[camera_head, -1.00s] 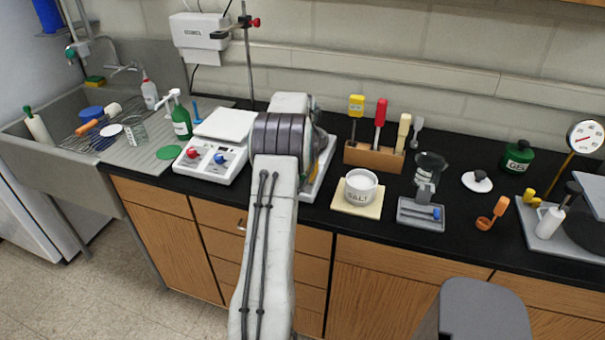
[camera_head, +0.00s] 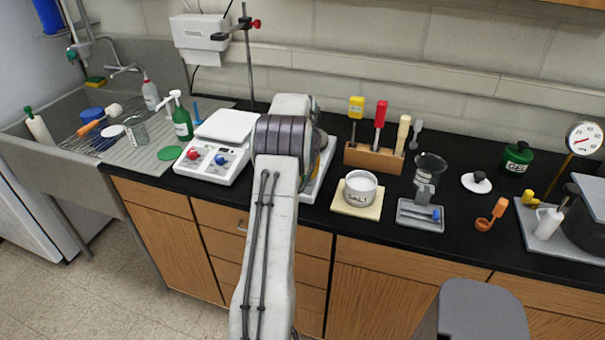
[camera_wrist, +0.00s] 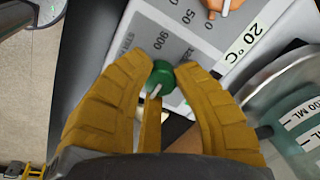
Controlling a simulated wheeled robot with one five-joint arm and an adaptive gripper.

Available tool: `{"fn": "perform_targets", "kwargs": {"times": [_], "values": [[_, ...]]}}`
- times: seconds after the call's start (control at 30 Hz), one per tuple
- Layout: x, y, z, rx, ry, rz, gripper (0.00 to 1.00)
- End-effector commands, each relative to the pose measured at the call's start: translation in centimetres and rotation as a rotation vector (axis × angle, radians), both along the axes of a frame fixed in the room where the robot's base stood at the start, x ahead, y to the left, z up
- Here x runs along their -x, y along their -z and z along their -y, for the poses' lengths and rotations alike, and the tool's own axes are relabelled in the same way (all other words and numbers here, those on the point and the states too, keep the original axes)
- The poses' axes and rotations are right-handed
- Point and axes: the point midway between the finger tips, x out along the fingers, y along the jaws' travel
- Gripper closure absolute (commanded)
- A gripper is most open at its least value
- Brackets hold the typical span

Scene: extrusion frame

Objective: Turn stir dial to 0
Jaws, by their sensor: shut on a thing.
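In the wrist view, the stir dial is a round green knob (camera_wrist: 161,76) with a white mark that points toward the bottom of the picture. It sits on a grey panel (camera_wrist: 185,38) printed with "STIR" and numbers, including 900. My gripper (camera_wrist: 164,70) has yellow fingers closed on both sides of this knob. In the head view, my arm hides the gripper and the dial. Only the right side of a white device (camera_head: 322,172) shows behind the arm.
An orange knob (camera_wrist: 226,6) and a "20°C" label (camera_wrist: 240,48) are close by on the panel. A glass vessel (camera_wrist: 296,112) stands close right of my fingers. In the head view, a white scale-like device (camera_head: 212,160) stands left, a salt bowl (camera_head: 361,188) right.

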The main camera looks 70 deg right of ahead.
Motion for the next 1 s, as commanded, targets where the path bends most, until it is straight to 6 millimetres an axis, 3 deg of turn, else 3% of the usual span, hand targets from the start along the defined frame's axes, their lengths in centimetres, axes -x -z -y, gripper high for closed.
{"fn": "perform_targets", "kwargs": {"times": [0.4, 1.0], "values": [[0.06, 0.24, -0.07, -0.006, -0.213, -0.039, 1.00], [0.08, 0.27, -0.09, -0.007, -0.254, -0.047, 1.00]]}}
